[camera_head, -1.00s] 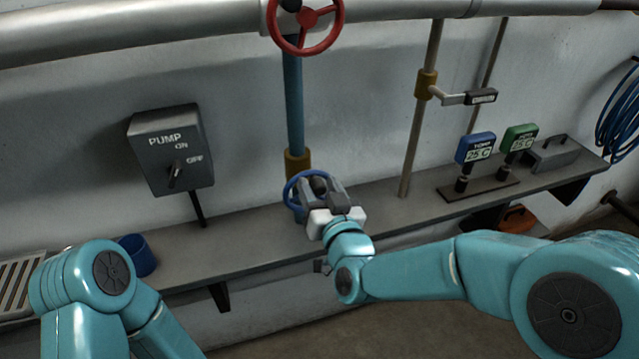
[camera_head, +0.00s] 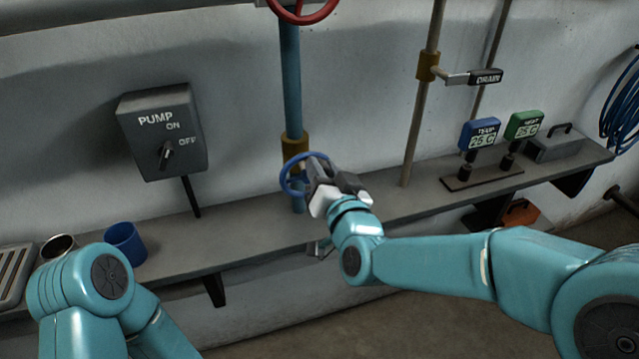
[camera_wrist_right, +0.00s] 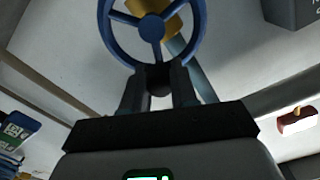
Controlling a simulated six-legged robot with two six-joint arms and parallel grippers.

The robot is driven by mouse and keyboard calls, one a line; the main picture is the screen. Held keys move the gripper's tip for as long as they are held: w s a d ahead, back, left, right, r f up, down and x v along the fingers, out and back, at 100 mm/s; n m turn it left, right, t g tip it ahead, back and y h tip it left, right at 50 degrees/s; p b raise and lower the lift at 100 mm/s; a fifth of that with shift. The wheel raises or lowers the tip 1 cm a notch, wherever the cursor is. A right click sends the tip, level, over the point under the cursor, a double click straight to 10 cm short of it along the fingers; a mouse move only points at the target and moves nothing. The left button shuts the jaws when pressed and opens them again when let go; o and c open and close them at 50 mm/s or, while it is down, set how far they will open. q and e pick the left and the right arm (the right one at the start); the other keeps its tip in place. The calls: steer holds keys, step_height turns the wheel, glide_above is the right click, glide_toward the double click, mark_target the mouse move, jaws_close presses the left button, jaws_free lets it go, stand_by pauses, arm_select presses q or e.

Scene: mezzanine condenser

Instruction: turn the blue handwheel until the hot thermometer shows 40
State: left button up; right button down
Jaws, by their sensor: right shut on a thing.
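The blue handwheel (camera_head: 284,179) sits on the blue vertical pipe at the shelf, below a brass collar. My right gripper (camera_head: 316,170) is at the right side of the wheel, shut on its rim. In the right wrist view the handwheel (camera_wrist_right: 151,28) shows its spokes and hub, and the fingers (camera_wrist_right: 158,78) meet its near rim. Two thermometers stand on a base at the right: a blue one (camera_head: 480,134) and a green one (camera_head: 524,125). Both seem to read about 25 C; their labels are too small to read surely. My left gripper is out of view.
A grey pump switch box (camera_head: 162,132) hangs on the wall at left. A red handwheel (camera_head: 300,12) is above. A drain handle (camera_head: 484,76) sticks out from a pipe. A blue cup (camera_head: 126,243) and a grey toolbox (camera_head: 556,143) stand on the shelf (camera_head: 235,240).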

steer(key=shift+d, duration=0.1)
steer(key=c, duration=0.9)
jaws_free()
steer(key=b+v, duration=0.3)
steer(key=v, duration=1.3)
steer(key=shift+s, duration=0.2)
